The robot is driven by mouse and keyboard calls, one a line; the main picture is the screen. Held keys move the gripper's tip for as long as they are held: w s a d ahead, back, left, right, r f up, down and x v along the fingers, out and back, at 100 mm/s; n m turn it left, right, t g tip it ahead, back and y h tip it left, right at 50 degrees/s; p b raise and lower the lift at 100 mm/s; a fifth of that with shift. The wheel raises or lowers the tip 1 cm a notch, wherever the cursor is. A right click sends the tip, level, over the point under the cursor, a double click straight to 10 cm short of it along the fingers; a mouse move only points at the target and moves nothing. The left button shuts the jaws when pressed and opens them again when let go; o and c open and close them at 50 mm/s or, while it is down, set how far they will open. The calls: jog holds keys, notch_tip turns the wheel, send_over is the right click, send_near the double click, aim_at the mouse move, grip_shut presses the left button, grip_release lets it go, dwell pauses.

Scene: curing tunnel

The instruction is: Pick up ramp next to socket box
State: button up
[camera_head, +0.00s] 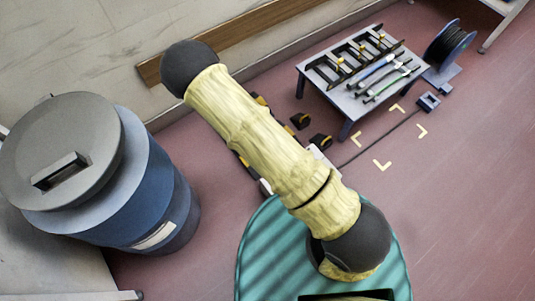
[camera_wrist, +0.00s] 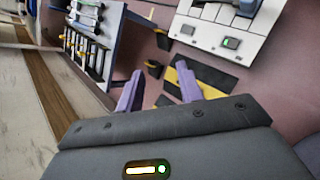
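Two small dark wedge pieces with yellow edges, which look like ramps, stand on the floor in the head view: one (camera_head: 300,121) nearer the table and one (camera_head: 320,141) beside my arm. In the wrist view they show as one piece (camera_wrist: 154,68) and another (camera_wrist: 163,40). A white box with green switches or sockets (camera_wrist: 225,27), perhaps the socket box, lies at upper right there. A black and yellow striped piece (camera_wrist: 205,77) lies close to it. My gripper (camera_wrist: 160,84) is open, its two purple fingers apart with nothing between them. My arm hides it in the head view.
A low table (camera_head: 344,107) holds several tools, with a cable reel (camera_head: 448,45) beside it. A blue drum (camera_head: 160,190) stands left. A wooden rail (camera_head: 240,38) runs along the wall.

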jog(key=a+f+n+t+b, duration=0.2)
jog(key=f+b, duration=0.3)
jog(key=f, duration=0.4)
jog(key=a+f+n+t+b, duration=0.3)
jog(key=a+f+b, duration=0.1)
jog(key=f, duration=0.6)
jog(key=a+f+n+t+b, duration=0.3)
jog(key=f+b, duration=0.2)
jog(key=f, duration=0.5)
jog(key=shift+a+t+h+b, duration=0.25)
jog(key=shift+t+h+b, duration=0.05)
jog(key=shift+h+b, duration=0.1)
jog(key=b+x, duration=0.3)
jog(key=x, duration=0.2)
jog(key=b+x, duration=0.3)
jog(key=x, duration=0.3)
jog(key=shift+f, duration=0.25)
jog(key=shift+w+d+b, duration=0.3)
jog(key=shift+w+d, duration=0.1)
jog(key=shift+w, duration=0.05)
